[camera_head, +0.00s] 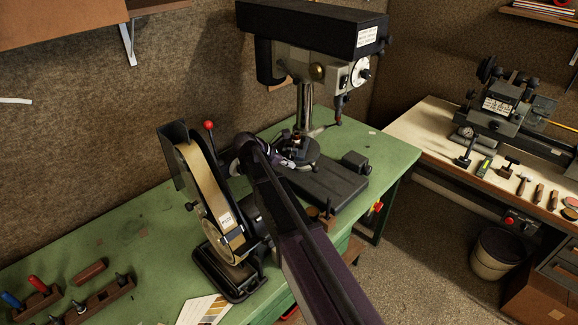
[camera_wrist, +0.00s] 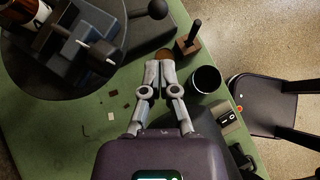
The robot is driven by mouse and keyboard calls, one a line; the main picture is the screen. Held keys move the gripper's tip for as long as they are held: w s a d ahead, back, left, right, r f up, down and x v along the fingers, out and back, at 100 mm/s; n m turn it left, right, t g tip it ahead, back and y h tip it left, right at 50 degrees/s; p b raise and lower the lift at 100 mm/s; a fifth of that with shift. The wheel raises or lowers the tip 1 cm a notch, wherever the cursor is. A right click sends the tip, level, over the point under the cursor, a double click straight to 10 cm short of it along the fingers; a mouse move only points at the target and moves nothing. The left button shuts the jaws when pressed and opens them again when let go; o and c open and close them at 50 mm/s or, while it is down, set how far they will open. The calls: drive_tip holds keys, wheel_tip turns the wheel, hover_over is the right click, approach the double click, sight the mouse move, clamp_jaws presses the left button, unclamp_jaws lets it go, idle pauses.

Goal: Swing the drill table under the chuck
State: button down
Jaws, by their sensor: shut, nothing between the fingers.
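The drill press has a black head (camera_head: 310,27) on a bright steel column (camera_head: 304,105), with the chuck (camera_head: 338,115) hanging at its right. The round dark drill table (camera_head: 310,153) sits low by the column, left of the chuck and not under it, partly hidden by my arm. In the wrist view the table (camera_wrist: 50,82) fills the upper left, with a dark clamp-like fitting on it and a ball-ended lever (camera_wrist: 157,8) at its right. My gripper (camera_wrist: 158,68) is shut and empty, right of the table's rim; it also shows in the head view (camera_head: 289,163).
A belt sander (camera_head: 212,195) with a red-knobbed lever stands left of my arm. The press's dark base (camera_head: 325,187) lies on the green bench (camera_head: 120,235). A black cup (camera_wrist: 205,79) and a wooden-based tool (camera_wrist: 188,42) stand right of my fingers.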

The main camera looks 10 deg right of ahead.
drive_tip(key=b+x, duration=0.5)
drive_tip(key=x, duration=0.3)
drive_tip(key=shift+f, duration=0.15)
idle(0.5)
